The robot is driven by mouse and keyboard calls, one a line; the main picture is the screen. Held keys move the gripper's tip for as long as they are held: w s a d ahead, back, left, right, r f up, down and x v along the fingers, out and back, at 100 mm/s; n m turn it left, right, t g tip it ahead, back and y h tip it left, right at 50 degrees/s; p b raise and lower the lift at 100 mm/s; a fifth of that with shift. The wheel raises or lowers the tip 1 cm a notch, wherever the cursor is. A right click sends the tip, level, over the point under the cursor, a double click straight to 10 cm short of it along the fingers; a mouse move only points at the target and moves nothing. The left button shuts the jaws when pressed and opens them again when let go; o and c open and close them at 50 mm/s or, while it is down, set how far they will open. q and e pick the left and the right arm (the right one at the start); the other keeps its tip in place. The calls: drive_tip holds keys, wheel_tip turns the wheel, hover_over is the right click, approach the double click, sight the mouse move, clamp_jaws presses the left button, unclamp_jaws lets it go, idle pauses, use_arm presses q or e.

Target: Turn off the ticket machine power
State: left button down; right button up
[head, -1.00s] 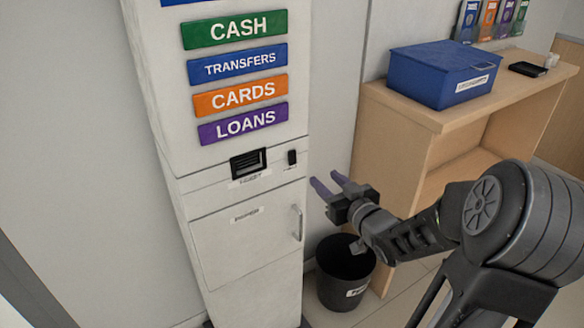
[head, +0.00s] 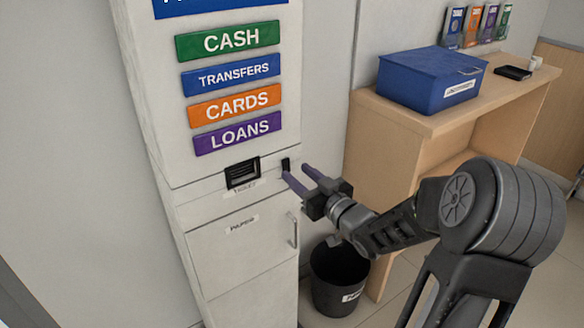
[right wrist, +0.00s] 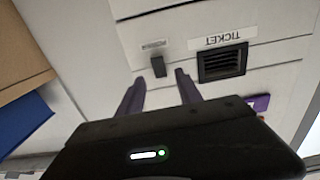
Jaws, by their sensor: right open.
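The white ticket machine (head: 215,215) stands upright with a black ticket slot (head: 242,173) on its front. To the right of the slot is a small black switch (head: 285,164), partly hidden behind my fingertips in the head view. In the right wrist view the switch (right wrist: 158,66) shows between and beyond my fingers, beside the slot (right wrist: 222,62) labelled TICKET, which appears upside down. My right gripper (head: 294,174) has purple fingers, is open and empty, and points at the machine front close to the switch. I cannot tell whether it touches. My left gripper is not in view.
Below the slot is a panel labelled PAPER with a handle (head: 293,230). A black bin (head: 338,280) stands on the floor under my right arm. A wooden counter (head: 398,108) with a blue box (head: 430,78) stands to the right.

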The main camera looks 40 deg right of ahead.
sight(287, 165)
drive_tip(key=shift+w, duration=1.8)
drive_tip(key=shift+c, duration=0.2)
clamp_jaws()
